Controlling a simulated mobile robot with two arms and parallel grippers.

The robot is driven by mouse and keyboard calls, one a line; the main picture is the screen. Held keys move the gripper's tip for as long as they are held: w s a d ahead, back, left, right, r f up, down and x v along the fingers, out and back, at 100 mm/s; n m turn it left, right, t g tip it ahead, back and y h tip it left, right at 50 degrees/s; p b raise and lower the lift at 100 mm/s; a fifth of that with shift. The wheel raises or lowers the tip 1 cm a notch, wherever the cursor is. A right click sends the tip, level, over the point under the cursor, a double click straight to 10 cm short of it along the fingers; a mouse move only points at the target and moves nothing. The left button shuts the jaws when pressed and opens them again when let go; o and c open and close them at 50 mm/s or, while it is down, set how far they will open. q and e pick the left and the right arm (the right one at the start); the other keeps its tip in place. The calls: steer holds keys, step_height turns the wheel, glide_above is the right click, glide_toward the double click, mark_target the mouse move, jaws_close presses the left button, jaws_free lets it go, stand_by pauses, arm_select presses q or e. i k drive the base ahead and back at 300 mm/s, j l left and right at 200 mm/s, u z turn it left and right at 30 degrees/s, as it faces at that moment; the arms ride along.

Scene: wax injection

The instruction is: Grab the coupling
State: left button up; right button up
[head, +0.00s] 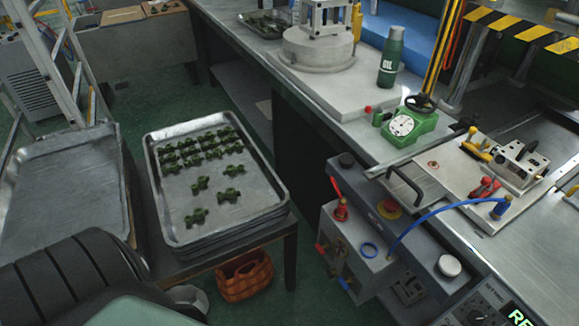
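Several dark green couplings lie in a metal tray (266,204) on a small table. Most are packed together in rows at the tray's far side, such as one coupling (213,152). A few lie apart nearer the front: one coupling (201,184), another (235,171), one (228,195) and one (196,217). Neither of my grippers shows in the head view, so nothing is seen touching the couplings.
An empty metal tray (62,190) lies left of the coupling tray. A workbench on the right holds a green dial gauge (408,124), an oil bottle (391,58) and a clamp fixture (514,158). An orange basket (244,276) sits below the small table.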

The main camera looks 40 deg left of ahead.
mark_target(342, 205)
steer(key=j+u, duration=0.1)
steer(key=u, duration=0.55)
